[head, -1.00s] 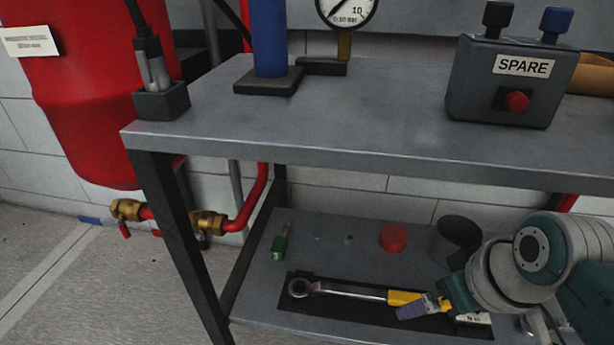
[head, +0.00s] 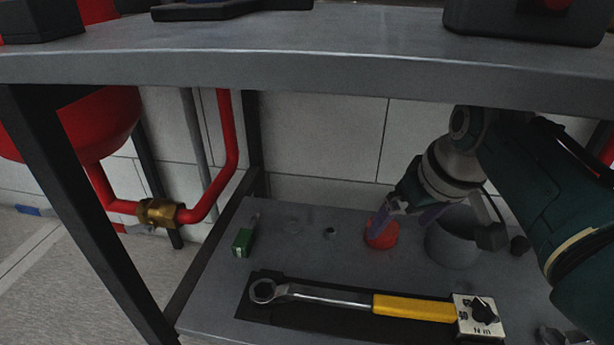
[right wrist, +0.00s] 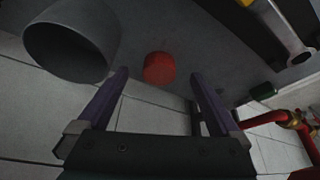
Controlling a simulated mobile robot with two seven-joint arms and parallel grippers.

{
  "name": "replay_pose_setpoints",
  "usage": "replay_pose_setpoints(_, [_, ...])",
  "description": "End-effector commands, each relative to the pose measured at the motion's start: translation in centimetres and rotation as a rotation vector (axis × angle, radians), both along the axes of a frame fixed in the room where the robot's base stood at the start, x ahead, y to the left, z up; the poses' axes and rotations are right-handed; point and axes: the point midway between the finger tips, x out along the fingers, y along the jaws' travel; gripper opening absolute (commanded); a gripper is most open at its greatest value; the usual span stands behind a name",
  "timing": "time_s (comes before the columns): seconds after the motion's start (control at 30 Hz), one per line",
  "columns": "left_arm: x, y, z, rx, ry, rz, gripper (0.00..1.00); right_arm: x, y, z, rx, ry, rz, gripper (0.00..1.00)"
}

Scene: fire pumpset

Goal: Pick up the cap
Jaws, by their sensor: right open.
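The red cap (head: 382,234) sits on the grey lower shelf, left of a dark grey cup. In the right wrist view the cap (right wrist: 160,68) shows ahead of the fingers, in line with the gap between them. My right gripper (head: 408,212) is over the shelf at the cap, and its purple fingers partly cover the cap in the head view. The fingers (right wrist: 160,85) are spread apart with nothing between them. Whether a finger touches the cap is not clear. My left gripper is not in view.
A dark grey cup (head: 453,245) stands close to the right of the cap. A yellow-handled wrench (head: 415,307) lies in front on a black mat (head: 300,316). A green item (head: 242,242) is at left. The tabletop edge (head: 300,68) overhangs the shelf.

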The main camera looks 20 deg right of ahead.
Motion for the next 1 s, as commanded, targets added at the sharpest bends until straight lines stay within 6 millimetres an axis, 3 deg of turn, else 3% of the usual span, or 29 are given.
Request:
replay_pose_setpoints(0.27, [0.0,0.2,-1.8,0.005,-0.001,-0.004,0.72,2.0,-0.2,-0.2,0.001,0.000,-0.001,1.00])
replay_pose_setpoints(0.4, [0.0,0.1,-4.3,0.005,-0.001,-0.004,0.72,2.7,-0.3,-3.0,0.001,0.002,-0.002,1.00])
replay_pose_setpoints(0.53, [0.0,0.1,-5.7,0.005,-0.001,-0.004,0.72,3.4,-0.4,-4.3,0.001,0.001,-0.002,1.00])
replay_pose_setpoints(0.87, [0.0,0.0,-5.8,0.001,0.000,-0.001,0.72,3.7,-0.4,-4.6,0.001,0.001,-0.002,1.00])
replay_pose_setpoints(1.0, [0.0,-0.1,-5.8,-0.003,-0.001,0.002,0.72,3.7,-0.4,-4.6,0.000,0.001,-0.001,0.86])
